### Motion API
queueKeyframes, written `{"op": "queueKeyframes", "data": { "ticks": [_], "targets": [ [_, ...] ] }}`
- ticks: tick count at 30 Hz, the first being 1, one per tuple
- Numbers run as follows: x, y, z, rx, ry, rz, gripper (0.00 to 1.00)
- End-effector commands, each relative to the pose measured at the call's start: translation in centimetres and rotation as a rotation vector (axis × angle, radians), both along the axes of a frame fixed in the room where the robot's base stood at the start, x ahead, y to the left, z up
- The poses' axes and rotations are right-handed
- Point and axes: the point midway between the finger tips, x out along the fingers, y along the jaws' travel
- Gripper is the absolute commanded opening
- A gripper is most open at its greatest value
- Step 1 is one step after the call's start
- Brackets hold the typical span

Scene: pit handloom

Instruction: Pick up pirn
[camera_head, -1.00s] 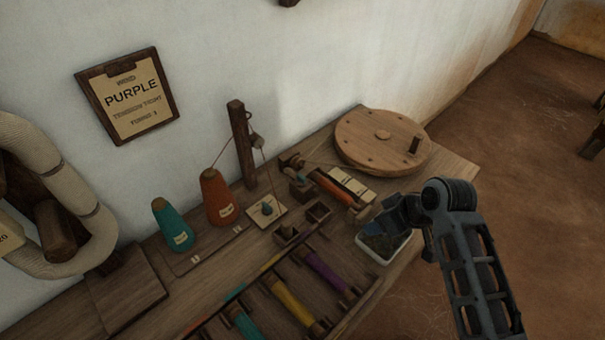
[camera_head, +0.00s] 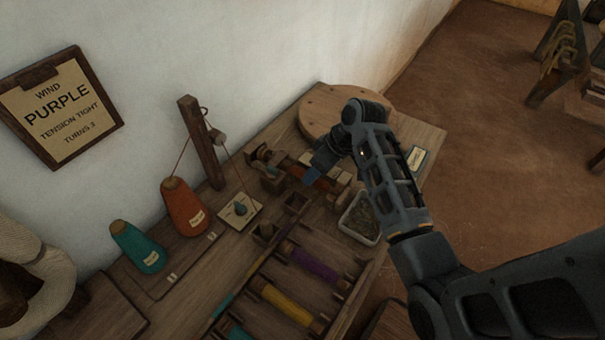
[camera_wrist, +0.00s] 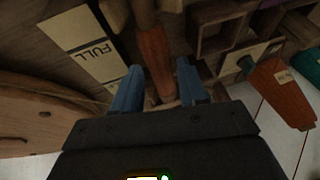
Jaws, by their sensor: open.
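An orange-red pirn (camera_head: 322,184) lies on the winder at the back of the bench, partly hidden by my gripper in the head view. In the wrist view the pirn (camera_wrist: 154,55) runs lengthwise between and beyond my fingertips. My gripper (camera_wrist: 158,84) is open, with one blue finger on each side of the pirn's line. I cannot tell whether the fingers touch it. In the head view my gripper (camera_head: 312,174) is over the winder. A purple pirn (camera_head: 313,263) and a yellow pirn (camera_head: 287,303) lie in the rack in front.
A round wooden wheel (camera_head: 322,108) stands behind the winder. A metal tray (camera_head: 345,224) is close to my arm. An orange cone (camera_head: 184,208), a teal cone (camera_head: 137,248) and a wooden post (camera_head: 202,145) stand left. A "FULL" card (camera_wrist: 84,38) lies near the pirn. A sign (camera_head: 62,106) reads "PURPLE".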

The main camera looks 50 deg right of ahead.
Motion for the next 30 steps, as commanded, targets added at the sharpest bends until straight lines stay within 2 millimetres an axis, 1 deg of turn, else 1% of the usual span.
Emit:
{"op": "queueKeyframes", "data": {
  "ticks": [1,4,11,14,25,30],
  "targets": [
    [0.20,0.15,-0.60,0.001,0.002,0.001,0.42],
    [0.47,0.26,-1.19,0.000,0.000,0.000,0.42],
    [0.53,0.29,-1.32,-0.001,0.000,0.000,0.42],
    [0.52,0.29,-1.31,-0.001,0.000,0.000,0.35],
    [0.52,0.29,-1.29,-0.001,0.000,0.000,0.00],
    [0.52,0.27,-1.27,-0.001,-0.001,-0.001,0.00]
  ]
}}
